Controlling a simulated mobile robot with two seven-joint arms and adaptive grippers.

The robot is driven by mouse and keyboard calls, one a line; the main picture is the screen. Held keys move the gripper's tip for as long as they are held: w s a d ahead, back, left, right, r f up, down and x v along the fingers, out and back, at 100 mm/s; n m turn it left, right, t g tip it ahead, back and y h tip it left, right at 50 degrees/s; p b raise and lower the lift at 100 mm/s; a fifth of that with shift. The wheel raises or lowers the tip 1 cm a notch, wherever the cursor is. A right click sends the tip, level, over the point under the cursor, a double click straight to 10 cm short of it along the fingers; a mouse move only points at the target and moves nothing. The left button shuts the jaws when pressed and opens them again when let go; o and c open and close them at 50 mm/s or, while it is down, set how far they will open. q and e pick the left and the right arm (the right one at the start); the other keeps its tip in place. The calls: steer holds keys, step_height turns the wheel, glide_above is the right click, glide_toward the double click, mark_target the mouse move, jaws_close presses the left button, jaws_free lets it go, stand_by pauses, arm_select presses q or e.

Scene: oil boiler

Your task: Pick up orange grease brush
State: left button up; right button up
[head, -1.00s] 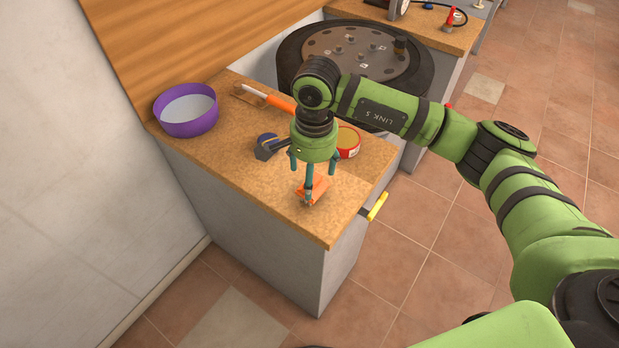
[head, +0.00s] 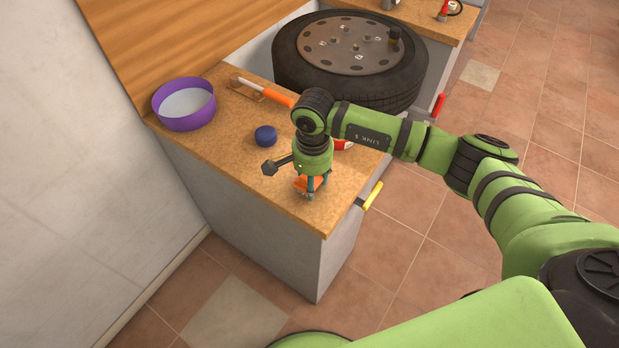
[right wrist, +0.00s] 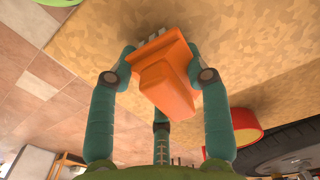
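The orange grease brush (head: 308,185) is near the front corner of the wooden counter, partly hidden under my right gripper (head: 312,190). In the right wrist view the brush (right wrist: 165,82) shows its orange body, with pale bristles at the far end. My right gripper (right wrist: 158,75) points down over it with its fingers spread. Two fingertips are on either side of the brush, very close to it; I cannot tell whether they touch. The third finger is nearer the camera. My left gripper is not in view.
A dark-headed tool (head: 270,167) and a blue round thing (head: 265,136) lie left of the gripper. A red can (head: 343,144) is partly hidden behind my arm. A purple bowl (head: 184,104), an orange-handled tool (head: 265,92) and a large tire (head: 350,60) are farther back.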

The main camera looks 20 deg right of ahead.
mark_target(317, 179)
steer(key=shift+c, duration=0.7)
steer(key=shift+r, duration=0.4)
steer(key=r+b, duration=0.1)
steer(key=d+r+b, duration=0.1)
steer(key=r, duration=0.1)
steer(key=shift+w+d+r, duration=0.15)
steer(key=shift+r, duration=0.15)
steer(key=w+d+r+b, duration=0.1)
steer(key=d+r+b, duration=0.2)
steer(key=d+r, duration=0.3)
steer(key=shift+d+r, duration=0.35)
steer(key=shift+d, duration=1.85)
